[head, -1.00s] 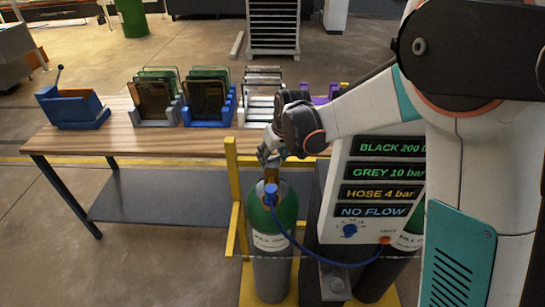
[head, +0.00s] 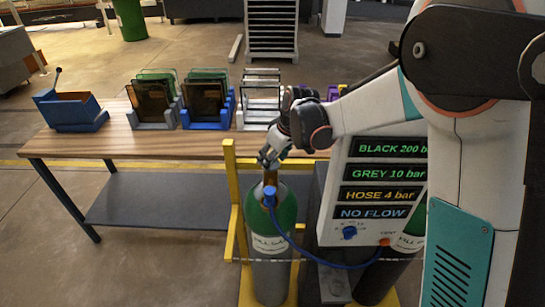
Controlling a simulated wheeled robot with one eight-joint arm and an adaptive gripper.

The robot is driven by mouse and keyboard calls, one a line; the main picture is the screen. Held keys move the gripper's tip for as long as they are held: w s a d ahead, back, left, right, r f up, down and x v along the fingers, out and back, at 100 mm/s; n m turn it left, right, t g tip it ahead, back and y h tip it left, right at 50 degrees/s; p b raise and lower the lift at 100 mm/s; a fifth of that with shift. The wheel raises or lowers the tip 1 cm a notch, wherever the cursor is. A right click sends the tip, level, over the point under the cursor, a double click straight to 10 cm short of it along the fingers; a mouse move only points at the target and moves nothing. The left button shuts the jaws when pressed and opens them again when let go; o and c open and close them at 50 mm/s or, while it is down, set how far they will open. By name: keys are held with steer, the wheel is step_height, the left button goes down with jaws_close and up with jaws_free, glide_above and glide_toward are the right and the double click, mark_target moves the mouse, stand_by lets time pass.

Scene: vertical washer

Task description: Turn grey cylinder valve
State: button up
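The grey cylinder (head: 269,270) stands upright in a yellow frame, with a green shoulder (head: 285,212) and a white label. A blue fitting (head: 269,193) with a blue hose sits at its neck, below a brass-coloured valve body (head: 270,177). My gripper (head: 268,160) points down at the top of this valve. Its fingers are at or just above the valve top, and I cannot tell whether they touch or close on it. The valve's handle is hidden by the fingers.
A panel (head: 378,195) right of the cylinder reads BLACK 200, GREY 10 bar, HOSE 4 bar, NO FLOW, with a blue knob (head: 349,232) below. A second cylinder (head: 402,245) stands partly hidden. The yellow frame (head: 231,180) and a wooden table (head: 160,146) with racks stand close by.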

steer(key=o, duration=1.1)
steer(key=shift+c, duration=0.2)
step_height(320, 180, up, 10)
